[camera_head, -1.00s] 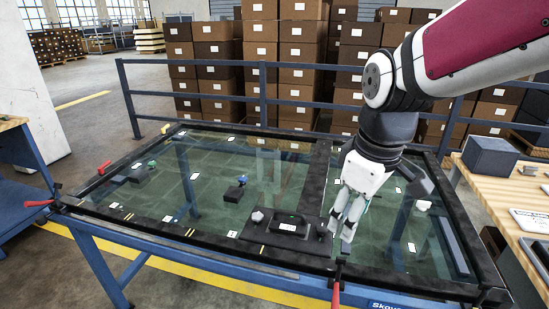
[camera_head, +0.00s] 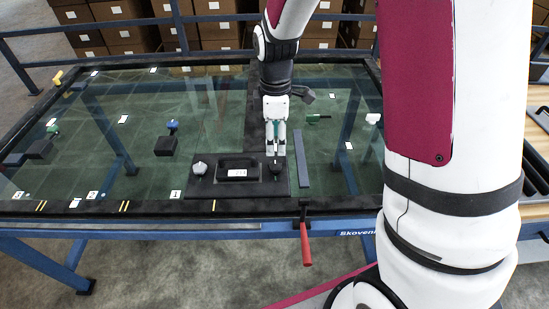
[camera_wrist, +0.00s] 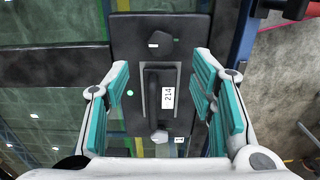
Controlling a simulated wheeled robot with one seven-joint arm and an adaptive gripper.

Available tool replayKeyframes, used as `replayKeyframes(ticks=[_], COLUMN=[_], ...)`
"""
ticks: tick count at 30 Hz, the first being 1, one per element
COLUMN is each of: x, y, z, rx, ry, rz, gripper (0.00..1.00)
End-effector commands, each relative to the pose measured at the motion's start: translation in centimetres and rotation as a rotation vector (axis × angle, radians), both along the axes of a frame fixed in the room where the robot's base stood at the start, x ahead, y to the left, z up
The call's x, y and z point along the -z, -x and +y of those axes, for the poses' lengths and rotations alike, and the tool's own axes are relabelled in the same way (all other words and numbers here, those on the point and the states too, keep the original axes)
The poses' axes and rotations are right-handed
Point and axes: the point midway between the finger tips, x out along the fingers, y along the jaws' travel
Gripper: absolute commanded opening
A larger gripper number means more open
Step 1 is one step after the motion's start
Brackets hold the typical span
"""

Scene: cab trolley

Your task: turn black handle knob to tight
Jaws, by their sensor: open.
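A dark plate (camera_head: 202,188) lies on the glass table top, with a black handle bearing a white label (camera_head: 237,172) in its middle. The black knob (camera_head: 277,166) is at the plate's right end, and a light grey knob (camera_head: 200,168) is at its left end. In the wrist view the black knob (camera_wrist: 159,42) is at the top and the grey knob (camera_wrist: 159,136) at the bottom. My gripper (camera_head: 276,151) points down over the black knob's end of the plate. Its teal-padded fingers (camera_wrist: 160,78) are apart with nothing between them; contact cannot be told.
A red-handled clamp (camera_head: 306,240) hangs at the table's front edge. A grey strip (camera_head: 302,160) lies right of the plate. A blue-topped block (camera_head: 166,145) and a green-handled tool (camera_head: 316,118) are farther off.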

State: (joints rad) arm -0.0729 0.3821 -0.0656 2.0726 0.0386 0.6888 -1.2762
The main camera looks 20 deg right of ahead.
Motion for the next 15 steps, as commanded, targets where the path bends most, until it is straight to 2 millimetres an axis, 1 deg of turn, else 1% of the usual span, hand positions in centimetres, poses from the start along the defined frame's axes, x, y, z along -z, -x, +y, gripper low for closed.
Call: replayKeyframes(ticks=[1,6,10,15], x=[1.2,4.5,6.6,8.3], y=[0.1,0.1,0.1,0.0], z=[0.0,0.0,-0.1,0.0], rx=[0.001,0.001,0.003,0.001], ry=[0.001,0.001,0.001,0.001], rz=[0.004,0.003,0.003,0.001], gripper=[0.51,0.51,0.51,0.51])
